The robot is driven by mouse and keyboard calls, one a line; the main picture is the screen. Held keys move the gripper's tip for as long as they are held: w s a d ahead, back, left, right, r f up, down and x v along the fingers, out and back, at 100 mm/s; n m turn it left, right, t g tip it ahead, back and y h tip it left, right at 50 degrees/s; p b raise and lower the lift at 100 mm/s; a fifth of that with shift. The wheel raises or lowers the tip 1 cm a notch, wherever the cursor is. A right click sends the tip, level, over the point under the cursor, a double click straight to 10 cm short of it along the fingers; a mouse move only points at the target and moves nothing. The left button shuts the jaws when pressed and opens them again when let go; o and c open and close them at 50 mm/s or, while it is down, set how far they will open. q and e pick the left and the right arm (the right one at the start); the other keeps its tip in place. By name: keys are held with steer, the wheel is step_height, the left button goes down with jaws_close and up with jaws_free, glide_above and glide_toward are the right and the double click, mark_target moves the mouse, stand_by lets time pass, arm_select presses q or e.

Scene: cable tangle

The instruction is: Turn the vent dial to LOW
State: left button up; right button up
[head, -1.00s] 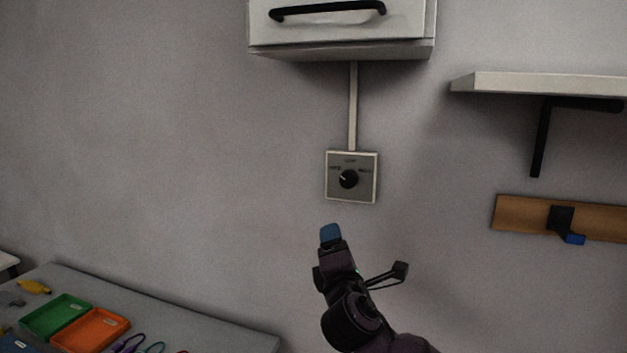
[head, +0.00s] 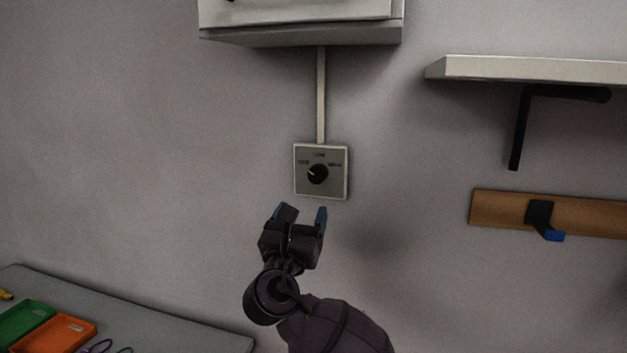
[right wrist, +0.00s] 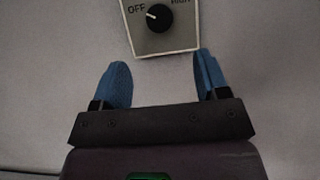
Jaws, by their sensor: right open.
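The vent dial (head: 318,174) is a round black knob on a square pale plate (head: 300,188) fixed to the wall. In the right wrist view the dial (right wrist: 159,18) has a white pointer mark aimed up-left, toward the OFF label; HIGH is partly cut off at the right. The top label is out of that view and too small to read surely in the head view. My right gripper (head: 302,214) is open and empty, just below the plate, its blue fingertips apart. It also shows in the right wrist view (right wrist: 164,82). My left gripper is not in view.
A white cabinet (head: 300,34) hangs above, joined to the plate by a conduit (head: 321,95). A shelf (head: 530,69) and a wooden hook rail (head: 495,208) are at the right. A table (head: 150,320) with green and orange trays (head: 66,334) stands lower left.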

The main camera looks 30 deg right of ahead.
mark_target(316, 178)
arm_select(q)
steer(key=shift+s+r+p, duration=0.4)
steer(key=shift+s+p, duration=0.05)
steer(key=shift+p, duration=0.55)
arm_select(e)
steer(key=x, duration=1)
steer(key=shift+w+r, duration=0.1)
steer(key=c, duration=0.9)
